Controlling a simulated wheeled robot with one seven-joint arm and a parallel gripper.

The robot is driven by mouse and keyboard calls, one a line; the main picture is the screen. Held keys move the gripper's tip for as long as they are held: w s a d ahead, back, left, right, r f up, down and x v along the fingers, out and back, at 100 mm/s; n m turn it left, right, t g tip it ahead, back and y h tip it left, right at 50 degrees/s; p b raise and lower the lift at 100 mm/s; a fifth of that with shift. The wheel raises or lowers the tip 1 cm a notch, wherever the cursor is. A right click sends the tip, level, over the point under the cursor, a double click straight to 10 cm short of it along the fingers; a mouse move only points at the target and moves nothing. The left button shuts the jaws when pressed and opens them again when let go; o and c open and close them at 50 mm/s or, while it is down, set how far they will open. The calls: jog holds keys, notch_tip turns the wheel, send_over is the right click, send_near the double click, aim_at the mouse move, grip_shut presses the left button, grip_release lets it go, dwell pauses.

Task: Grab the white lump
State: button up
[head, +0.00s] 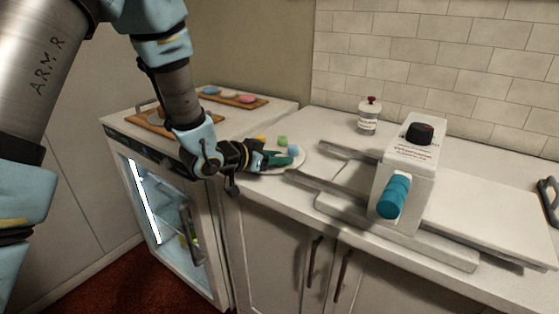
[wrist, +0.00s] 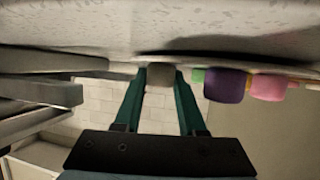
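A small greyish-white lump (wrist: 161,75) shows in the wrist view, between the far ends of my gripper's two green fingers. My gripper (wrist: 161,88) has its fingers apart, one on each side of the lump, with narrow gaps seeming to remain. I cannot tell how deep the lump sits between the fingertips. In the head view my gripper (head: 284,160) is low over a round white plate (head: 300,155) on the counter. The white lump is not distinguishable there, as the gripper covers part of the plate.
A purple lump (wrist: 226,84) and a pink lump (wrist: 268,87) are beside the fingers. A white machine with a teal handle (head: 394,196) stands right; a jar (head: 368,117) stands behind.

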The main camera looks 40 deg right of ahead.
grip_shut()
